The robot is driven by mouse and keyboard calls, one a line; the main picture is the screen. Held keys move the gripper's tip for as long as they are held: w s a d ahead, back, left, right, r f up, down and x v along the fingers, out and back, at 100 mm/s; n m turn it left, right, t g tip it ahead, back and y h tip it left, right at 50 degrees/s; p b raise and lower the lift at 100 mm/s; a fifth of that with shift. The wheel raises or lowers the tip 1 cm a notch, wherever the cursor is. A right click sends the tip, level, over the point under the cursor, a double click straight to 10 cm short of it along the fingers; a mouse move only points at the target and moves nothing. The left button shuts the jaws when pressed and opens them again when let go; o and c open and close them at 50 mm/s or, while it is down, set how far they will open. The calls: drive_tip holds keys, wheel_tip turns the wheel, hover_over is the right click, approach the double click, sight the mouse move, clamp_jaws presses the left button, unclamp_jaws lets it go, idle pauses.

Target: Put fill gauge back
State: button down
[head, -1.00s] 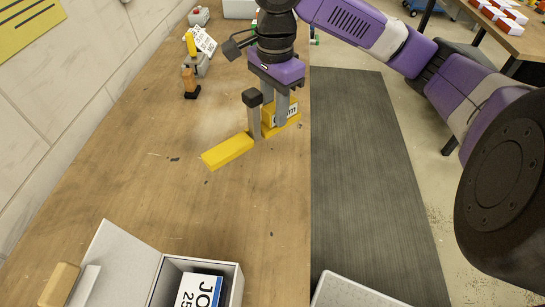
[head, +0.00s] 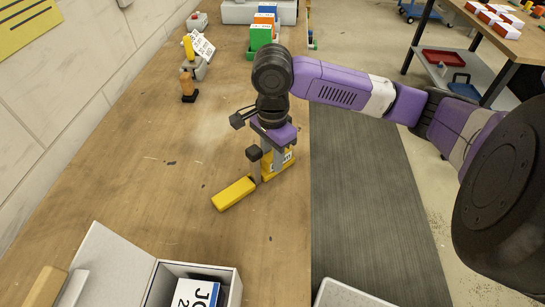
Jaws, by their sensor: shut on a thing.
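The fill gauge appears to be the yellow piece at my gripper: a long yellow bar (head: 233,193) reaching toward the lower left, and a yellow block (head: 271,173) with a white, dark-lettered label. My gripper (head: 267,168) is shut on it, pointing down near the right edge of the bench. The fingertips are partly hidden, and I cannot tell whether the gauge touches the bench.
An open grey box (head: 232,289) with a blue and white lettered thing stands at the front of the wooden bench (head: 140,190). Green, orange and blue blocks (head: 261,35) stand behind my arm. The bench's middle left is clear.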

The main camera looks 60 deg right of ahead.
drive_tip(key=shift+f, duration=0.15)
drive_tip(key=c, duration=1.1)
unclamp_jaws()
wheel_tip(320, 180, up, 12)
drive_tip(key=shift+r+p, duration=0.2)
drive_tip(key=shift+p, duration=0.5)
